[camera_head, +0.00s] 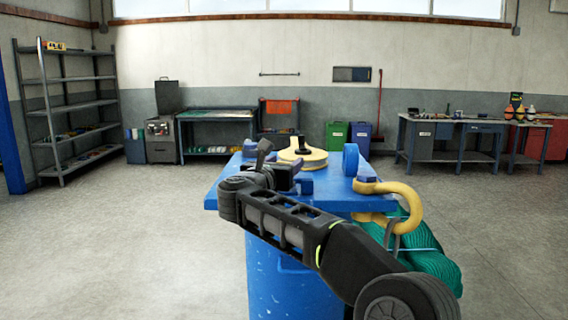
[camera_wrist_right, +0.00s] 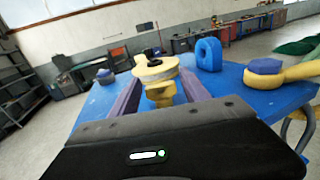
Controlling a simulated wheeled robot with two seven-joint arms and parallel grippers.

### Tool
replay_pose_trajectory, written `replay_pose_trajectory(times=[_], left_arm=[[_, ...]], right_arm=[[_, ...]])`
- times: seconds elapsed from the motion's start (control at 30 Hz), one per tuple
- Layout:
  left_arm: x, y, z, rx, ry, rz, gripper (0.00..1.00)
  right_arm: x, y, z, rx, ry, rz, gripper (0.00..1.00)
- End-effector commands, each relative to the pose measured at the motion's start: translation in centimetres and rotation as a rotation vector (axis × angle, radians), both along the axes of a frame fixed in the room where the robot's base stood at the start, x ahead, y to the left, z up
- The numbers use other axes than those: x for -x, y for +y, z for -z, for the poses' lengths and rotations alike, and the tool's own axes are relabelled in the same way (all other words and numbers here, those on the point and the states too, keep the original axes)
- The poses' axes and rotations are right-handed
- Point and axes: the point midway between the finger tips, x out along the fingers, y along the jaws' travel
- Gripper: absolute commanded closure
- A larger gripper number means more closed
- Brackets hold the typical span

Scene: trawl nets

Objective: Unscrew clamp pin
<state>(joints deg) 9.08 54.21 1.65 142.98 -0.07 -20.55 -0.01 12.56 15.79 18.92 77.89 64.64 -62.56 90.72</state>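A yellow round piece with a black pin-like top (camera_head: 302,148) stands on the blue worktop (camera_head: 325,200); it also shows in the right wrist view (camera_wrist_right: 155,68). Below its disc is a narrower yellow part (camera_wrist_right: 160,94). I cannot tell for sure which part is the clamp pin. My right gripper (camera_wrist_right: 160,84) is open, its two fingers apart with the yellow part seen between them and nothing visibly gripped. In the head view the right gripper (camera_head: 276,160) is over the worktop's left part, in front of the yellow piece. My left gripper is not in view.
A blue upright ring (camera_head: 350,160) stands right of the yellow piece. A yellow shackle (camera_head: 400,195) hangs at the worktop's right edge above a green net bundle (camera_head: 425,262). A blue-topped knob (camera_wrist_right: 105,76) is at the left edge. The surrounding floor is clear.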

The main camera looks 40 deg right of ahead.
Motion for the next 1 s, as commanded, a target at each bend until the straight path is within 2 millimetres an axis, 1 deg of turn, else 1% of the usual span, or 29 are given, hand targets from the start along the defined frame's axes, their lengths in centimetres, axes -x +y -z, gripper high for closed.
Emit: replay_pose_trajectory(times=[0.03, 0.07, 0.63, 0.87, 1.0], left_arm=[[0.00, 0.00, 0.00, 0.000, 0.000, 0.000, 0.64], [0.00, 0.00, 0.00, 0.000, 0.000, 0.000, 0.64], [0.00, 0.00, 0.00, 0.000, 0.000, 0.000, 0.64], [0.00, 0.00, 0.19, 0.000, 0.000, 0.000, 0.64], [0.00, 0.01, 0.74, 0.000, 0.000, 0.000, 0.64]], right_arm=[[0.01, 0.02, -0.01, 0.000, 0.000, 0.000, 0.51], [0.01, 0.02, -0.01, 0.000, 0.000, 0.000, 0.53], [0.01, 0.04, -0.01, 0.000, 0.000, 0.000, 1.00], [0.04, 0.02, 0.03, -0.001, -0.001, -0.007, 1.00], [0.08, -0.01, 0.18, -0.001, -0.001, -0.031, 1.00]])
